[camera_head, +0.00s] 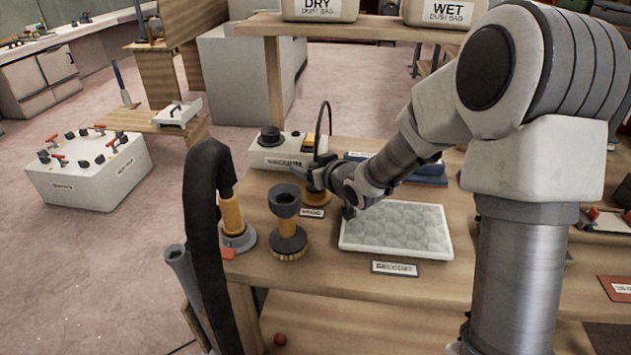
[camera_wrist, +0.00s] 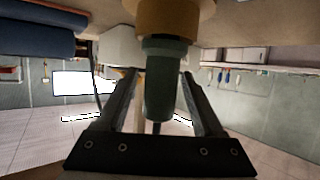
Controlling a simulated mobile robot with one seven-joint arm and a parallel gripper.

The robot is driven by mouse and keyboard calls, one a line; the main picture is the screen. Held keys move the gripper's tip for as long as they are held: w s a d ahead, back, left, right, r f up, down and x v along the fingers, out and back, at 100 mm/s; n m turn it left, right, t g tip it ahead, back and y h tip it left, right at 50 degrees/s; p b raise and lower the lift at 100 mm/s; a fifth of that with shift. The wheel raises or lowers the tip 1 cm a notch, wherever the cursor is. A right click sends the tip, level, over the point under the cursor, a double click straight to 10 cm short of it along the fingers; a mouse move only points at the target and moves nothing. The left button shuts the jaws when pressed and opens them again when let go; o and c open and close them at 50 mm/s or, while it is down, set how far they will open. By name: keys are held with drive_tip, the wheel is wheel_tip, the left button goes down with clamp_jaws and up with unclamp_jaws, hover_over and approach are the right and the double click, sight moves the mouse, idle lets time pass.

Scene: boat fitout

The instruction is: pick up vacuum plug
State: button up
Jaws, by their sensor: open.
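In the wrist view a dark grey-green cylinder, likely the vacuum plug (camera_wrist: 160,70), joins a round tan base (camera_wrist: 175,15) at the top of the picture. My gripper (camera_wrist: 158,85) is open, with one finger on each side of the cylinder. I cannot tell whether either finger touches it. In the head view my gripper (camera_head: 315,180) is above the workbench, just over a round tan base (camera_head: 315,196) behind a small label. There my gripper hides most of the plug.
A labelled white box (camera_head: 284,158) with a black knob stands behind my gripper. A grey-topped brush tool (camera_head: 287,225) and a black hose (camera_head: 207,240) stand to the left. A pale tray (camera_head: 397,228) lies to the right, with a blue object (camera_head: 428,170) behind it.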

drive_tip(key=shift+c, duration=0.3)
clamp_jaws()
drive_tip(key=shift+r, duration=0.1)
drive_tip(key=s+d+r+p, duration=0.7)
drive_tip(key=d+r, duration=0.2)
drive_tip(key=r, duration=0.1)
drive_tip(key=shift+s+r, duration=0.25)
drive_tip(key=shift+r, duration=0.15)
drive_tip(key=shift+w, duration=0.1)
idle(0.4)
